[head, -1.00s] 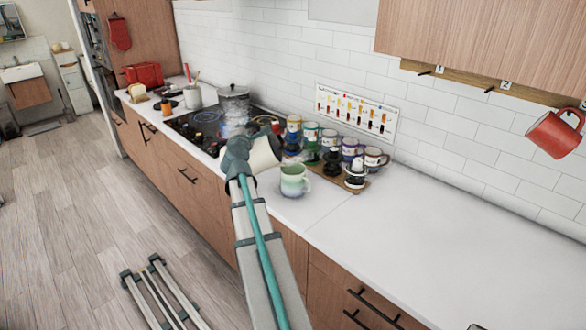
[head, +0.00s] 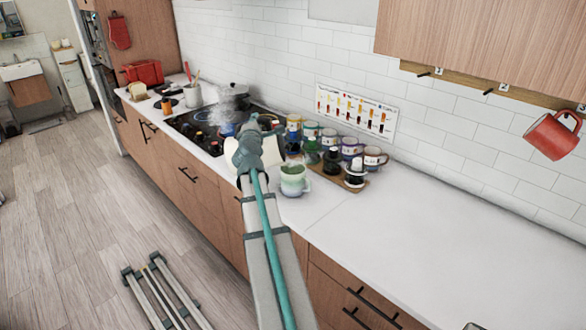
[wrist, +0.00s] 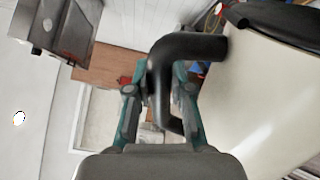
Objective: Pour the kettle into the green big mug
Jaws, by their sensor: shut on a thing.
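The kettle has a cream body and a black handle. In the wrist view the kettle (wrist: 265,95) fills the right side. My gripper (wrist: 158,95) is shut on its handle, one finger on each side. In the head view the kettle (head: 271,152) is partly hidden behind my gripper (head: 248,150), above the counter's front part. The big green mug (head: 293,181) stands upright on the counter just right of and below the kettle. I see green inside its mouth. The kettle's spout is not clear in either view.
The counter (head: 430,225) at right is clear.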

